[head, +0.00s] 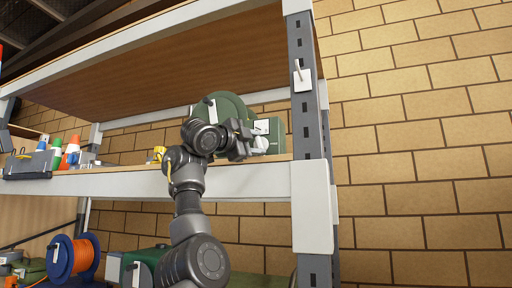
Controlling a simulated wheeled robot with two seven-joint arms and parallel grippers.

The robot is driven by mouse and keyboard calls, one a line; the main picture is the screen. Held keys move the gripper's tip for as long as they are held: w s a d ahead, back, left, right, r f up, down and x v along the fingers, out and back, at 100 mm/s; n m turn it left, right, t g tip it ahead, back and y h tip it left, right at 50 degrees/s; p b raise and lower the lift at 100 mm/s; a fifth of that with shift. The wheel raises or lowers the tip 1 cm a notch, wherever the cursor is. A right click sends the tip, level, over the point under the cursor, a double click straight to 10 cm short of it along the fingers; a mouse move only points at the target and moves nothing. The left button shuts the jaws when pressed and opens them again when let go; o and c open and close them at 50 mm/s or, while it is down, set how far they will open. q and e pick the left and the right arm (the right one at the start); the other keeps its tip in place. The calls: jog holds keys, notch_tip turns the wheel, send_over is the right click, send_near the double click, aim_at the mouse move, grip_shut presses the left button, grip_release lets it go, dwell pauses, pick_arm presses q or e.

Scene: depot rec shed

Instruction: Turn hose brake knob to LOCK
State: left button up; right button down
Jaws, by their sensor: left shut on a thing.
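A green hose reel (232,103) stands on the upper shelf, with a green box-shaped part (276,135) at its right side. My left arm reaches up from below in front of it. My left gripper (260,136) is at the front of the green box part, its fingers shut on the brake knob. The knob is largely hidden between the fingers, so its pointing direction and any LOCK marking cannot be read. A pale lever-like piece (211,109) shows on the reel's left side. My right gripper is not in view.
A grey shelf post (307,120) stands close to the right of the gripper. The shelf's front edge (130,182) runs below it. A yellow item (158,154) and orange and green cones (72,147) stand to the left. An orange hose reel (75,257) is below.

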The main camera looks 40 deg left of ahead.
pick_arm(q)
jog(key=shift+m, duration=0.4)
jog(key=shift+r+m+g+p, duration=0.1)
jog(key=shift+m+g+p, duration=0.25)
jog(key=shift+m, duration=0.25)
jog(key=shift+m+g, duration=0.25)
jog(key=shift+m, duration=0.45)
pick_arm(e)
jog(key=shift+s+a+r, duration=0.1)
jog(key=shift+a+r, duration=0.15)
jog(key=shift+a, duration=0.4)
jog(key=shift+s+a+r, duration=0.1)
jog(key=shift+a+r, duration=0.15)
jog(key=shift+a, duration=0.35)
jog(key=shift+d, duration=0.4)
pick_arm(q)
jog(key=o, duration=1)
jog(key=shift+w, duration=0.15)
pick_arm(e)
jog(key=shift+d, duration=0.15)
pick_arm(q)
jog(key=shift+f, duration=0.2)
